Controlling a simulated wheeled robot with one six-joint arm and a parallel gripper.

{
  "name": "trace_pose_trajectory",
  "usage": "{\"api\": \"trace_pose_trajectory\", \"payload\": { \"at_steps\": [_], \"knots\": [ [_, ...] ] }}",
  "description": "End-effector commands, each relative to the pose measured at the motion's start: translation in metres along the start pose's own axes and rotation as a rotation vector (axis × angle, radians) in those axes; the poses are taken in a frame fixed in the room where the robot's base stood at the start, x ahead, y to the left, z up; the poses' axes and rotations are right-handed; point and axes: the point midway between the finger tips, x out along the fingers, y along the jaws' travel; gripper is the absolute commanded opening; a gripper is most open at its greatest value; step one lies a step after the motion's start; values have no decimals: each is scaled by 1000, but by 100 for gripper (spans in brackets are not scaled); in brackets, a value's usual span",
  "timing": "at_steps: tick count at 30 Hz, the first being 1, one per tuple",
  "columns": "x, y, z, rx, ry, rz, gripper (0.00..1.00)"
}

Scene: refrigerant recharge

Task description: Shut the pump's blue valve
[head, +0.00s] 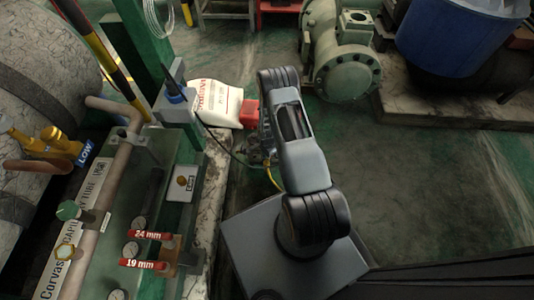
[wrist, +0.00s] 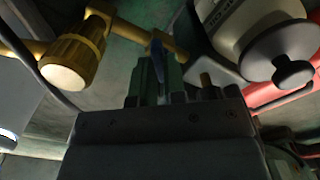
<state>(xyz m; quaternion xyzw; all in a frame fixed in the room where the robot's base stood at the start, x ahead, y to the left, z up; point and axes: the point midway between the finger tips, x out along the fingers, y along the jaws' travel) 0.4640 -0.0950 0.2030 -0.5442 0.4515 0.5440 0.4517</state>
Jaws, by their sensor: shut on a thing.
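In the wrist view my gripper (wrist: 157,72) points away from the camera, with its greenish fingers close together. A thin blue valve handle (wrist: 157,48) stands on edge between the fingertips, and my gripper is shut on it. The handle sits by a brass fitting (wrist: 88,46) that runs across the top. The pump's grey and black body (wrist: 250,25) is close on the right. In the head view my arm hides the gripper and the blue valve. Only a small part of the equipment (head: 257,150) shows beside the arm.
A yellow hose (head: 271,179) and a red object (head: 249,113) lie near my arm. A white sack (head: 218,103) is behind. The green floor (head: 440,180) on the right is open.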

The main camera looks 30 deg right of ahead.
Motion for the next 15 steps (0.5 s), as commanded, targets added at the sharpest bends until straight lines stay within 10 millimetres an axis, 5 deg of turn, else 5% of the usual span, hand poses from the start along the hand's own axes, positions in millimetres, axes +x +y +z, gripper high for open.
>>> {"api": "trace_pose_trajectory", "payload": {
  "at_steps": [7,15],
  "knots": [
    [1,0,0,10,0,0,0],
    [1,0,0,232,0,0,0]
  ]
}}
